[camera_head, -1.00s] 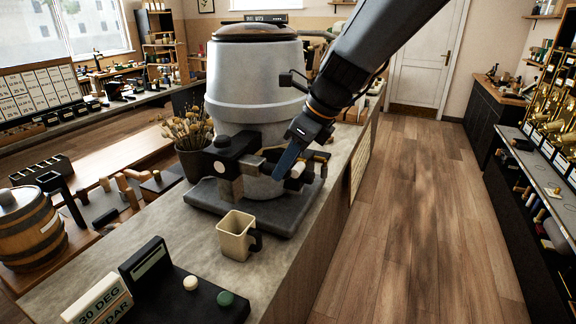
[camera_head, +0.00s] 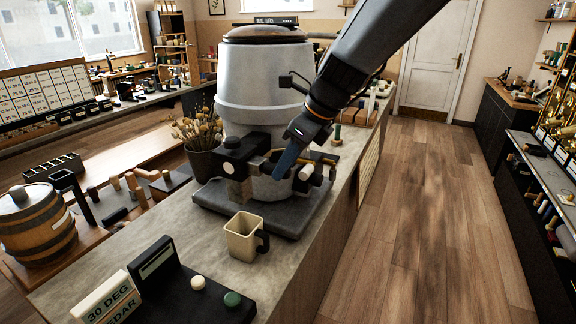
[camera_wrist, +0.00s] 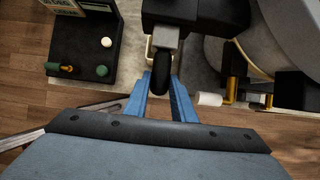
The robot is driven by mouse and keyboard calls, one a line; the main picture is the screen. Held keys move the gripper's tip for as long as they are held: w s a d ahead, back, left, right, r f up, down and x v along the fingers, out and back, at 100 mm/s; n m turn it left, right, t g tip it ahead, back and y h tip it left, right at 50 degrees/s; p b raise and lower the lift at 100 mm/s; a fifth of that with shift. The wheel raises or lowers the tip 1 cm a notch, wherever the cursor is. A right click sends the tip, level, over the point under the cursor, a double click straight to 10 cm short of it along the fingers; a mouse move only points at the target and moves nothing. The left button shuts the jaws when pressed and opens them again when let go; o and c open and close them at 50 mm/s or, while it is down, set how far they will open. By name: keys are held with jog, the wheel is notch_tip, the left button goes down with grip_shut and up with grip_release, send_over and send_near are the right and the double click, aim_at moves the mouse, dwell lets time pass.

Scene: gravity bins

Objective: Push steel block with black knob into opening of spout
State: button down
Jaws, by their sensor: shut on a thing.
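The steel block (camera_wrist: 165,39) shows at the top middle of the wrist view, against the black spout body (camera_wrist: 195,12). Its rounded black knob (camera_wrist: 161,75) points toward me. My gripper (camera_wrist: 166,82) has its blue fingers on either side of this knob and is shut on it. In the head view my gripper (camera_head: 280,174) is at the front of the grey urn (camera_head: 264,90), beside the black spout assembly (camera_head: 240,150). There the fingers hide much of the block and knob. I cannot tell how deep the block sits in the opening.
A cream mug (camera_head: 241,240) with a dark handle stands on the counter in front of the urn's dark base (camera_head: 210,196). A white-ended brass handle (camera_wrist: 210,99) is close right of my fingers. A black control box (camera_head: 165,290) is at the near left.

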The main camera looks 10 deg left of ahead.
aim_at(269, 163)
jog(key=shift+w+a, duration=0.2)
jog(key=shift+a, duration=0.45)
jog(key=shift+w+a, duration=0.25)
jog(key=shift+a, duration=0.35)
jog(key=shift+w+a, duration=0.2)
jog(key=shift+a, duration=0.45)
jog(key=c, duration=1.4)
grip_release()
jog(key=shift+b+v, duration=1.2)
jog(key=shift+v, duration=2.7)
jog(key=s+d+f+n+h+b, duration=0.25)
jog(key=d+f+n, duration=0.25)
jog(key=d+f, duration=0.35)
jog(key=s+d+f+n+h+b, duration=0.1)
jog(key=d+f+n+b, duration=0.3)
jog(key=d+f, duration=0.5)
jog(key=s+d+f+n+h+b, duration=0.1)
jog(key=s+d+f+n, duration=0.3)
jog(key=d+f+n, duration=0.1)
jog(key=s+d+f+n+b, duration=0.1)
jog(key=s+d+f+n, duration=0.4)
jog(key=f+n, duration=0.2)
notch_tip(269, 163, down, 2)
jog(key=shift+d+n+h+b, duration=0.2)
jog(key=shift+n+h+b, duration=0.1)
jog(key=shift+n+h, duration=0.1)
